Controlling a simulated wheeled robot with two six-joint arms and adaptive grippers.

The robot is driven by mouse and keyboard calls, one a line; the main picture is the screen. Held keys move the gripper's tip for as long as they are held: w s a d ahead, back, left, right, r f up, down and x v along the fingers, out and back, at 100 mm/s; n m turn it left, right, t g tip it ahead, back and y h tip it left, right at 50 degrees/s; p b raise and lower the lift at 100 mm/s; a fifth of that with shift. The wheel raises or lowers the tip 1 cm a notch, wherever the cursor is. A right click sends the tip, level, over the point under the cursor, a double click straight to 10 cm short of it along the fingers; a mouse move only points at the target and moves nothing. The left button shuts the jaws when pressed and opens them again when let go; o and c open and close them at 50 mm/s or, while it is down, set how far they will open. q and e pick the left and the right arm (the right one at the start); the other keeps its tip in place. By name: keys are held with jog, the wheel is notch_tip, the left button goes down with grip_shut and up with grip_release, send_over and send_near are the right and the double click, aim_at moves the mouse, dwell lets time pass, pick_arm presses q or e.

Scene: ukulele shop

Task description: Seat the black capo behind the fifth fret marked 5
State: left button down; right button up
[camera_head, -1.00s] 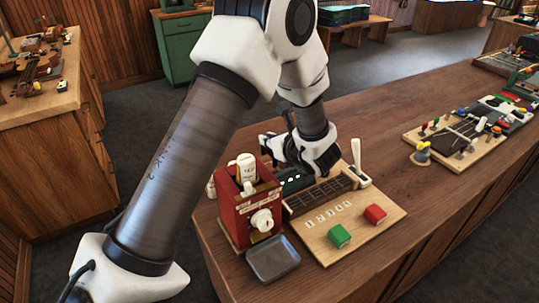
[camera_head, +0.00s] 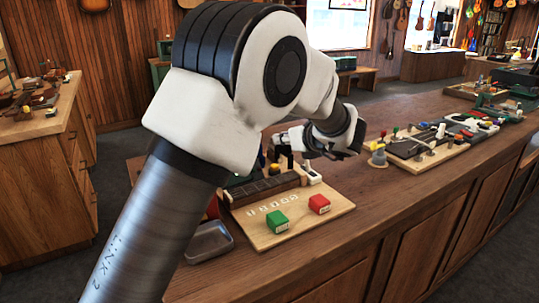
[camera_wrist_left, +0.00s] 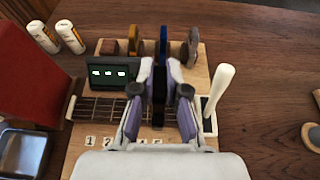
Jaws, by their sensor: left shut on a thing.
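My left gripper (camera_wrist_left: 158,100) is shut on the black capo (camera_wrist_left: 158,85), which stands upright between its purple-padded fingers. The wrist view looks past them to the fretboard (camera_wrist_left: 100,109), which lies across the wooden board. In the head view the left gripper (camera_head: 285,146) is above the back of the fretboard (camera_head: 262,187), and the capo is too small to make out. I cannot tell whether the capo touches the fretboard. My right gripper is not in view.
Orange (camera_wrist_left: 134,40), blue (camera_wrist_left: 163,44) and grey (camera_wrist_left: 191,46) upright pieces stand behind. A small screen (camera_wrist_left: 113,73) is left of the gripper, a white lever (camera_wrist_left: 220,90) right. Green (camera_head: 277,222) and red (camera_head: 319,204) blocks lie in front. A metal tray (camera_head: 209,242) is left.

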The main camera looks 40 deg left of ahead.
aim_at(278, 157)
pick_arm(q)
jog(key=shift+w+a+f, duration=0.1)
jog(key=shift+a+f, duration=0.55)
jog(key=shift+w+d+f, duration=0.1)
jog(key=shift+f, duration=0.25)
jog(key=f+b, duration=0.1)
jog(key=f, duration=0.1)
jog(key=f+b, duration=0.1)
jog(key=shift+d+f+b, duration=0.25)
jog(key=shift+f+b, duration=0.05)
jog(key=shift+f, duration=0.5)
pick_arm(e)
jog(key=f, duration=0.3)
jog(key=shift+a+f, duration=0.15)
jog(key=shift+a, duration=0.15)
pick_arm(q)
jog(key=shift+r, duration=0.1)
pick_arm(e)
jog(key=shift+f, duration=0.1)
pick_arm(q)
jog(key=shift+b, duration=0.45)
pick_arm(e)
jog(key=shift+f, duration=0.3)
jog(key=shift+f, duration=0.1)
